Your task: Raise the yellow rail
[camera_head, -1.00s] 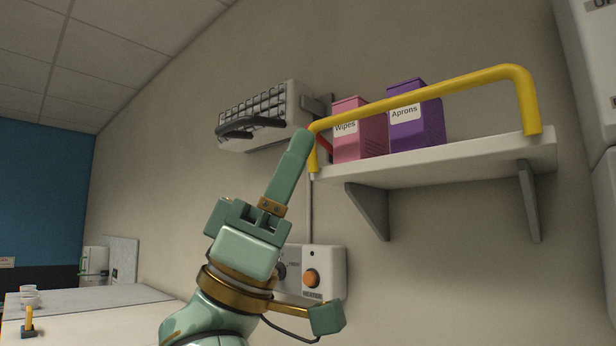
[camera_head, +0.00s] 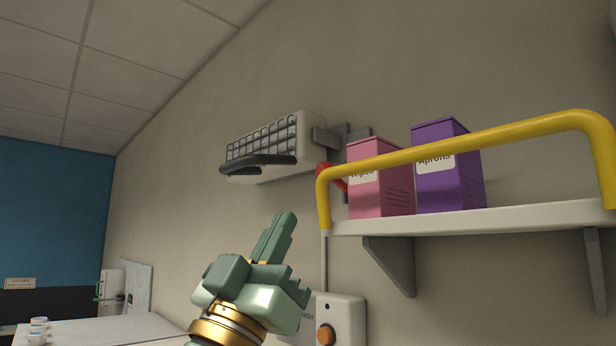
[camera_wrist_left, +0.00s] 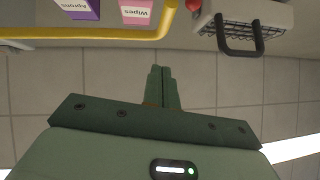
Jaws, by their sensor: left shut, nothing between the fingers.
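The yellow rail (camera_head: 455,143) stands up along the front of a white shelf (camera_head: 480,222), its long bar crossing in front of the boxes. It also shows along the top of the left wrist view (camera_wrist_left: 100,34). My left gripper (camera_head: 284,218) is shut and empty, below and to the left of the rail's left end, apart from it. Its two fingers (camera_wrist_left: 163,72) lie together in the left wrist view, pointing toward the rail side with a gap between. My right gripper is not in view.
A pink Wipes box (camera_head: 385,190) and a purple Aprons box (camera_head: 450,185) stand on the shelf. A wall unit with a dark handle (camera_head: 260,160) hangs to the left. A white control box with an orange knob (camera_head: 340,312) is below the shelf. The upper wall is bare.

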